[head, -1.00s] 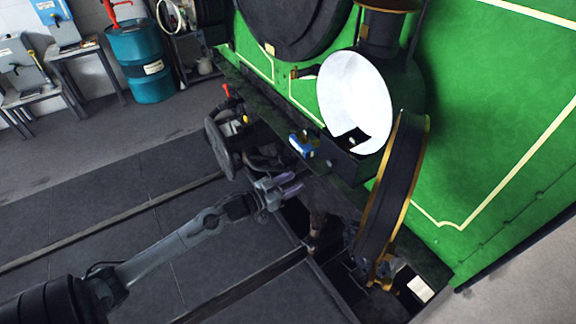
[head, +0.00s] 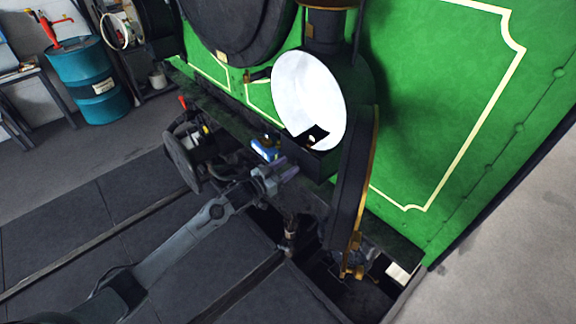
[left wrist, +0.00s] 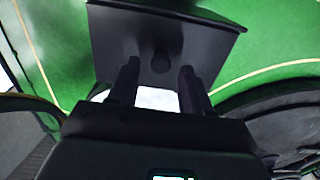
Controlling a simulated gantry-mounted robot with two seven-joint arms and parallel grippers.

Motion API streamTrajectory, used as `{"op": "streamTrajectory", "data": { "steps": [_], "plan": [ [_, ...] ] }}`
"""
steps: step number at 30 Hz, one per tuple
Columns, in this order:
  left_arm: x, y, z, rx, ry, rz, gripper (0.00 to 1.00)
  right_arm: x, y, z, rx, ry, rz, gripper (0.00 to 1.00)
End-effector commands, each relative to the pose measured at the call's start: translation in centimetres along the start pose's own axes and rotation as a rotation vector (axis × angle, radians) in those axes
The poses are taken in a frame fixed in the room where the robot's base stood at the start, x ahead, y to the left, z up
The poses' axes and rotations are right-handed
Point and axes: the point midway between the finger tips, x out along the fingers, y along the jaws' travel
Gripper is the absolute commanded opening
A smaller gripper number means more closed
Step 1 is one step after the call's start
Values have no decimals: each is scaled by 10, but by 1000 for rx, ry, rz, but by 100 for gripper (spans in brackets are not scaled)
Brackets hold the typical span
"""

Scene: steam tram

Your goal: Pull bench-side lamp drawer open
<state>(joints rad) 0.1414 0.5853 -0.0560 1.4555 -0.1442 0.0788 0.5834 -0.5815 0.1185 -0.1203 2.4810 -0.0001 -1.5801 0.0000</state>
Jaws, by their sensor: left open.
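The lamp has a round white face (head: 308,98) and stands on the front of the green tram, with a dark box (head: 318,163) under it. In the left wrist view a dark box-like front (left wrist: 205,45) with a round knob (left wrist: 160,62) fills the upper middle; it looks like the lamp drawer. My left gripper (head: 285,170) is open just below and left of the lamp box. In the left wrist view its fingers (left wrist: 160,80) stand on either side of the knob, apart from it as far as I can tell. Whether the drawer is partly out cannot be told. My right gripper is not in view.
A round, brass-edged door (head: 357,190) stands open right of the lamp. A blue item (head: 265,149) lies on the ledge left of the lamp. A dark round buffer (head: 183,160) is further left. A teal drum (head: 92,80) stands at the back left.

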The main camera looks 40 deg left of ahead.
Motion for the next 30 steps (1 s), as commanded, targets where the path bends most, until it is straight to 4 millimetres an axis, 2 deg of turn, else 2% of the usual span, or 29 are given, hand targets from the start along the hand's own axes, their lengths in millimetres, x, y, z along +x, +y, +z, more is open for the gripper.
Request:
{"op": "streamTrajectory", "data": {
  "steps": [6, 15, 24, 25, 30],
  "plan": [
    [10, 0, 0, 0, -1, 0, 49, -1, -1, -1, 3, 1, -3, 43],
    [11, 0, 0, 0, -1, 0, 49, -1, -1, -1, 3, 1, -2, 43],
    [11, 0, 0, 1, 0, 0, 3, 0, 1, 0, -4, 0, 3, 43],
    [11, 0, 0, 1, 0, 0, 0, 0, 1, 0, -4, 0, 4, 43],
    [10, 0, 0, 1, 0, 0, 0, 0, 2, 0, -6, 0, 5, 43]
  ]
}}
